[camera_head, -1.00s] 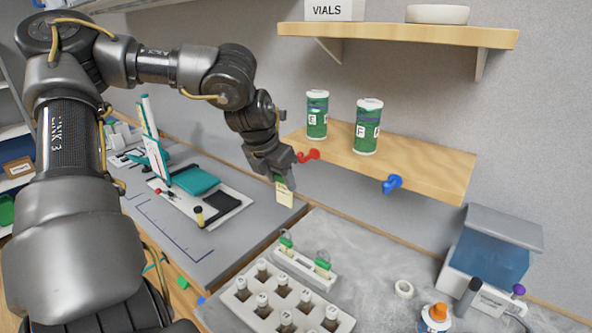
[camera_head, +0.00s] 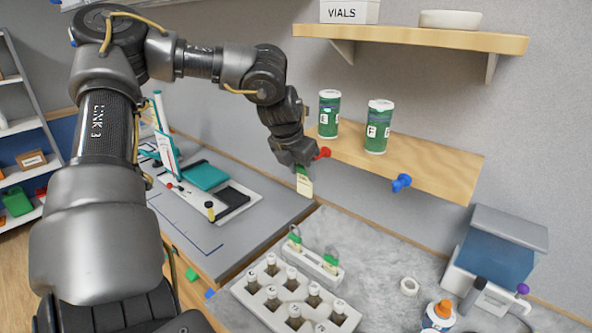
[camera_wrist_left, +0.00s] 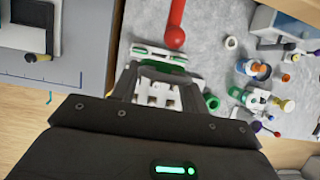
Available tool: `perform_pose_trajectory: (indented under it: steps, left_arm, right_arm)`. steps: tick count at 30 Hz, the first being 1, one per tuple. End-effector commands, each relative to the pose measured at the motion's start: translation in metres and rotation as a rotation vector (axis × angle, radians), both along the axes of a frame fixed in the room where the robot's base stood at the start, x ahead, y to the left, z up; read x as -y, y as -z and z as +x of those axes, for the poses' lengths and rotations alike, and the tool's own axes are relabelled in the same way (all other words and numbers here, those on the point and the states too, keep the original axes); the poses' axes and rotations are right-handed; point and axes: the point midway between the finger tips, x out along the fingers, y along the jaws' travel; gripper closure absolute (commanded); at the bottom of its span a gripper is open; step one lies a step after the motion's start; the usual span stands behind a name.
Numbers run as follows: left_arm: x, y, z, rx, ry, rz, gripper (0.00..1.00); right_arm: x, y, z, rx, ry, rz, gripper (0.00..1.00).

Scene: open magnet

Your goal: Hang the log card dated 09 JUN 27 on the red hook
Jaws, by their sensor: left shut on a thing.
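My left gripper (camera_head: 299,167) is shut on a pale yellow log card with a green top (camera_head: 305,185), which hangs below the fingers. Its date is too small to read. The red hook (camera_head: 323,153) sticks out from the front edge of the lower wooden shelf, just right of and slightly above the card in the head view. The card appears apart from the hook. My right gripper is out of view.
A blue hook (camera_head: 401,183) is farther right on the lower shelf (camera_head: 440,172). Two green canisters (camera_head: 329,113) stand on that shelf. Below, a white rack (camera_head: 312,262) holds green-topped items, beside a vial tray (camera_head: 258,298). A blue-and-white box (camera_head: 500,250) stands at right.

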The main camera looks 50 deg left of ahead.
Motion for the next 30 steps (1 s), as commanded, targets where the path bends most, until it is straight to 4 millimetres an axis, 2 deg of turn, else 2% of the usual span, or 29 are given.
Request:
perform_pose_trajectory:
  steps: [22, 24, 30]
  left_arm:
    - [-0.006, 0.004, 0.048, -0.001, -0.001, 0.0, 0.8]
    - [-0.006, 0.012, 0.05, 0.0, -0.001, 0.001, 0.8]
    - [-0.007, 0.021, 0.057, 0.0, -0.001, 0.001, 0.8]
  right_arm:
    - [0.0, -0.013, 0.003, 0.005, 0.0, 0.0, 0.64]
    - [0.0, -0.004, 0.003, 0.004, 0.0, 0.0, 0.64]
    - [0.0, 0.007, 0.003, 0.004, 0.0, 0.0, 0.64]
